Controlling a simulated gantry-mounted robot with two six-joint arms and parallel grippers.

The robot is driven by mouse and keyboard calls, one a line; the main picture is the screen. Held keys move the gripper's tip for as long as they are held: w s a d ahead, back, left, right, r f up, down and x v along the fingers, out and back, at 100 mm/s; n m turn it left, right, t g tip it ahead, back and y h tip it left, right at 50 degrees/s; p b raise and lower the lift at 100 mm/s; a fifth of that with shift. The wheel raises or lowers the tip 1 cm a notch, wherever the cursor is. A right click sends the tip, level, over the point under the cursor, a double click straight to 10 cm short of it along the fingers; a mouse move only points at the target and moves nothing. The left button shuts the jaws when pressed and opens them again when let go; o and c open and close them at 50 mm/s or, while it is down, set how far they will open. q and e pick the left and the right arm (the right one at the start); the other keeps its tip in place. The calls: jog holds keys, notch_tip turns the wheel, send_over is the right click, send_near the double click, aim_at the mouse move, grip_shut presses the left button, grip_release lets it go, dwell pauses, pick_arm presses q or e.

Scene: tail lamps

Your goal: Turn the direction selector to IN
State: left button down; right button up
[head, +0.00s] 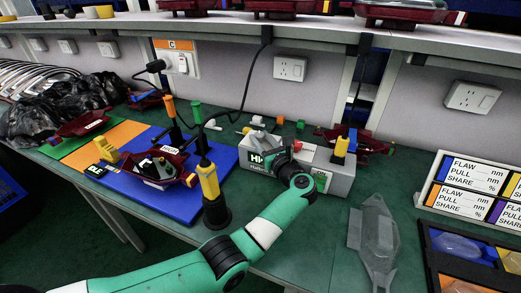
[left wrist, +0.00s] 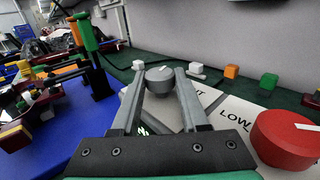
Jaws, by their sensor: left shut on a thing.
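The direction selector looks to be the grey round knob (left wrist: 160,82) with a pale pointer mark on top, at the far edge of a grey control box (head: 338,182). My left gripper (left wrist: 160,74) has its two fingers closed on either side of this knob. In the head view the gripper (head: 262,150) is over the box's left end and hides most of the knob. Printed letters ending in "UT" lie right of the knob in the left wrist view; no IN label is readable. My right gripper is not in view.
A red knob (left wrist: 285,138) beside "LOW" sits on the same box. A yellow-and-black driver (head: 209,185) stands left of my arm. A blue mat (head: 135,195) holds a red lamp (head: 160,172). A clear plastic bag (head: 376,240) lies right on the green bench.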

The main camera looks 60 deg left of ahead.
pick_arm(q)
jog(key=shift+f, duration=0.1)
jog(key=shift+c, duration=2.1)
grip_release()
jog(key=d+p, duration=0.3)
jog(key=d, duration=0.8)
jog(key=shift+d+p, duration=0.35)
